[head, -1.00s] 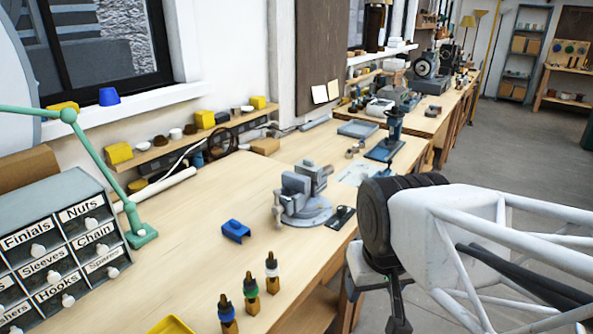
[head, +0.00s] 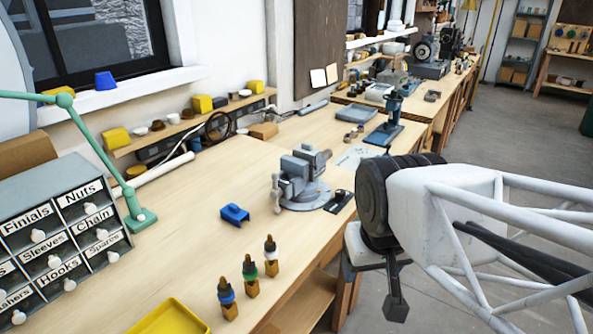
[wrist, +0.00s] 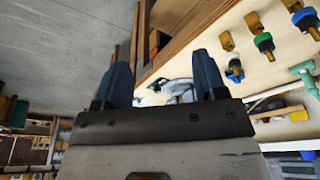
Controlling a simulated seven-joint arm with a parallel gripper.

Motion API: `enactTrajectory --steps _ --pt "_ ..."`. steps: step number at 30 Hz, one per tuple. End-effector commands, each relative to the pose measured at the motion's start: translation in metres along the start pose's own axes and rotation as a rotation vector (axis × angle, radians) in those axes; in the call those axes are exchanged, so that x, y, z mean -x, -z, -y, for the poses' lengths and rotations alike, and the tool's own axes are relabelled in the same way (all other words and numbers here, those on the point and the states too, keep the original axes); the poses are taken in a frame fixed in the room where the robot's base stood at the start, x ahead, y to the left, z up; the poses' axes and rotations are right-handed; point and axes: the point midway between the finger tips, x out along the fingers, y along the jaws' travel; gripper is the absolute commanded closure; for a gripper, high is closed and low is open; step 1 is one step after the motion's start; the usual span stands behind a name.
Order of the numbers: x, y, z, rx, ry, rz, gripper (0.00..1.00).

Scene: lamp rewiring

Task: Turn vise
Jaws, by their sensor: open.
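The grey bench vise (head: 304,186) stands on its round base near the front edge of the wooden bench in the head view. Its handle bar hangs on the left side. My gripper (wrist: 160,68) is open and empty in the wrist view, its two dark blue fingers spread apart. A pale grey shape that looks like the vise (wrist: 176,90) shows between and beyond the fingers, partly hidden by the gripper body. In the head view, my gripper is to the right of the vise and in front of the bench edge, clear of the vise.
A blue clamp-like block (head: 235,214) lies left of the vise. A yellow tray (head: 172,318) and labelled drawers (head: 60,235) are at left. A blue stand (head: 390,125) is behind the vise.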

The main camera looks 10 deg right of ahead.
Motion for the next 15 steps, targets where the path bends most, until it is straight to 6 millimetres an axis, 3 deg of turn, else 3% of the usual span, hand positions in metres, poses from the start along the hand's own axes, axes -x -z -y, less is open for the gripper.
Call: enactTrajectory --steps 8,15 --pt "0.005 0.028 -0.001 -0.034 0.005 0.007 0.35" --pt "0.012 0.082 -0.003 -0.101 0.016 0.02 0.35"
